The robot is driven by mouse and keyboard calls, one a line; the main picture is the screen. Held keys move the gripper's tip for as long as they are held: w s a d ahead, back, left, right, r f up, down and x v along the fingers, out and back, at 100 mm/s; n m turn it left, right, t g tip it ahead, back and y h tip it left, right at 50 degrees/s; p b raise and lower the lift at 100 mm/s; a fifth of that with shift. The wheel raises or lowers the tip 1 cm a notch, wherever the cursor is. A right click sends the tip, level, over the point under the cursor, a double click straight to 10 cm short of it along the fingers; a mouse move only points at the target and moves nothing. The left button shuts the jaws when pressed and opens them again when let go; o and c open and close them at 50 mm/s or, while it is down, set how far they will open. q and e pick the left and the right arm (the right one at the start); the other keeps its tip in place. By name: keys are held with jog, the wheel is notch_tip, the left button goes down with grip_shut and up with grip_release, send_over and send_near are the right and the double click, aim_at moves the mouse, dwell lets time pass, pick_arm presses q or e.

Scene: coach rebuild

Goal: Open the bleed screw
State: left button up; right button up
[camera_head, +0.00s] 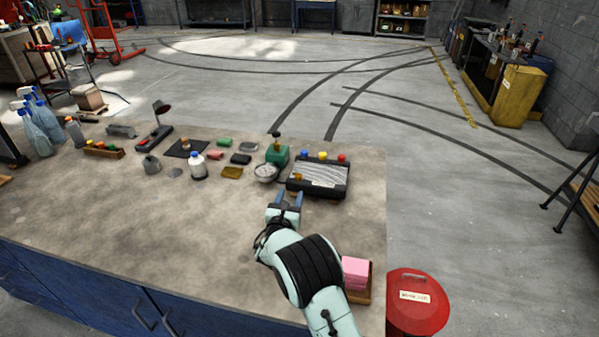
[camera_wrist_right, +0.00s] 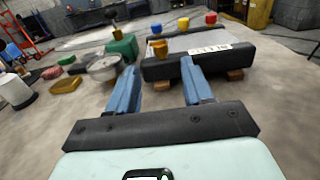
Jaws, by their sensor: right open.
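A dark box (camera_head: 320,178) with a grey ribbed top and a white label stands on the bench. Yellow, blue and red knobs line its back edge. A small brass-orange piece (camera_head: 297,178) sits at its front left corner; it also shows in the right wrist view (camera_wrist_right: 158,47). It may be the bleed screw; I cannot tell for sure. My right gripper (camera_head: 288,197) is just in front of the box's left part, fingers pointing at it. In the right wrist view its blue fingers (camera_wrist_right: 160,72) are apart with nothing between them. My left gripper is not in view.
A green container (camera_head: 277,155) and a round grey dish (camera_head: 266,172) stand close left of the box. Pink blocks (camera_head: 355,272) lie by my right arm. The front left of the bench is clear.

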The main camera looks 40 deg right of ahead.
aim_at(299, 175)
jog(key=p+x, duration=0.1)
jog(key=x, duration=0.2)
jog(key=p+x, duration=0.1)
jog(key=x, duration=0.3)
jog(key=p+x, duration=0.1)
jog(key=x, duration=0.2)
jog(key=shift+w+d+r+p, duration=0.1)
jog(key=shift+w+r+p, duration=0.1)
jog(key=shift+r+p, duration=0.15)
jog(key=shift+w+d+f+p, duration=0.3)
jog(key=shift+w+d, duration=0.15)
jog(key=shift+d, duration=0.1)
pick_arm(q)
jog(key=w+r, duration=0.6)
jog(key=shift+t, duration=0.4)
pick_arm(e)
jog(key=shift+s, duration=0.15)
jog(key=shift+c, duration=0.4)
